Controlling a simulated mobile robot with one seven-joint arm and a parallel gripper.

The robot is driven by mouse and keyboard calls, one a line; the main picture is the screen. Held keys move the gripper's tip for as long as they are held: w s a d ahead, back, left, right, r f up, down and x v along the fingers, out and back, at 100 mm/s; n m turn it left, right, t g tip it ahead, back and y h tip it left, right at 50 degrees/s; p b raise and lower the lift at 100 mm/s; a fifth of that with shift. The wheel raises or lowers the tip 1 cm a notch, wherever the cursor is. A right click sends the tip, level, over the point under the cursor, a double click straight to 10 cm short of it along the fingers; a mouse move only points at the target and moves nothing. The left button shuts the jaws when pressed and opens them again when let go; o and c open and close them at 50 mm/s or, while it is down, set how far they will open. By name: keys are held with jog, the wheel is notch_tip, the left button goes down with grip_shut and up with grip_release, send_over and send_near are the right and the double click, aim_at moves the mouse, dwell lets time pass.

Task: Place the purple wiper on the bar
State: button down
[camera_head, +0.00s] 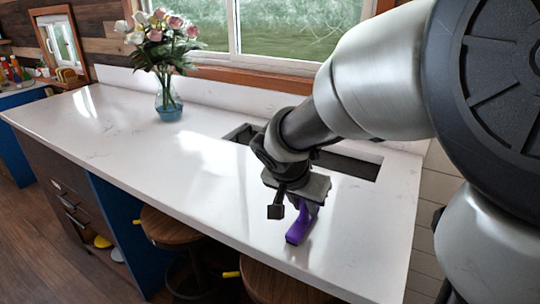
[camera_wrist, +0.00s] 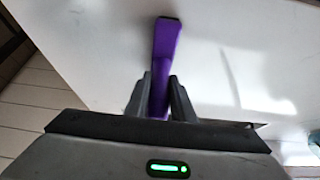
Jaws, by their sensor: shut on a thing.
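The purple wiper (camera_head: 299,224) is in my gripper (camera_head: 298,203), over the front part of the white bar top (camera_head: 200,165). In the wrist view the purple wiper (camera_wrist: 166,45) stands out past the two dark fingers of my gripper (camera_wrist: 160,95), which are shut on its near part. Its far end has a dark tip. The wiper hangs at a slant below the gripper in the head view. I cannot tell whether its lower end touches the bar or is just above it. The fingers hide part of the wiper.
A glass vase of flowers (camera_head: 168,100) stands at the back left of the bar. A dark recessed opening (camera_head: 350,163) lies behind my gripper. Wooden stools (camera_head: 170,228) stand under the front edge. The bar's left and middle surface is clear.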

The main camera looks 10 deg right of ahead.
jog(key=c, duration=1.5)
grip_release()
jog(key=shift+f, duration=0.1)
jog(key=shift+r+p, duration=0.3)
jog(key=shift+r, duration=0.05)
jog(key=v, duration=1.1)
jog(key=s+d+n+y, duration=0.1)
jog(key=s+n, duration=0.1)
jog(key=s, duration=0.2)
jog(key=s+d+n+y, duration=0.1)
jog(key=s+n, duration=0.2)
jog(key=s, duration=0.2)
jog(key=s+d+f+n+y, duration=0.1)
jog(key=s+n, duration=0.1)
jog(key=s, duration=0.3)
jog(key=shift+d+t+y+p, duration=0.2)
jog(key=shift+t+y+p, duration=0.1)
jog(key=shift+t+p, duration=0.1)
